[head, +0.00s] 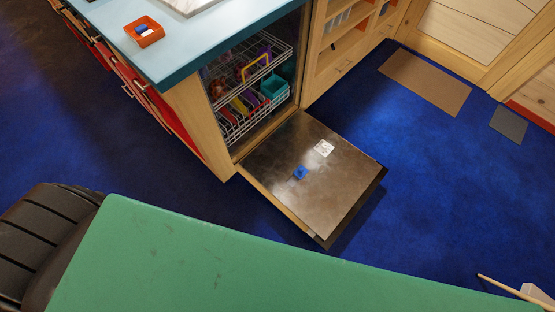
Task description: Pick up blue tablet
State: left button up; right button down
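An orange tray (135,41) sits on the light blue countertop near its front edge, at the upper left. Small blue and white items (144,29) lie in it; they are too small to tell apart. A small blue square piece (300,172) is on the inner face of the open dishwasher door (275,155); I cannot tell whether it is a tablet or part of the door. A pale square patch (323,148) is beside it. Neither of my grippers shows in the head view.
The lowered door juts over the blue floor (430,180). Dish racks (250,90) inside hold coloured dishes. A green surface (220,260) fills the foreground, with a dark ribbed object (40,235) at its left. Mats (425,80) lie on open floor at right.

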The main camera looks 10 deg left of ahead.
aim_at(142, 29)
jog(key=u, duration=1.45)
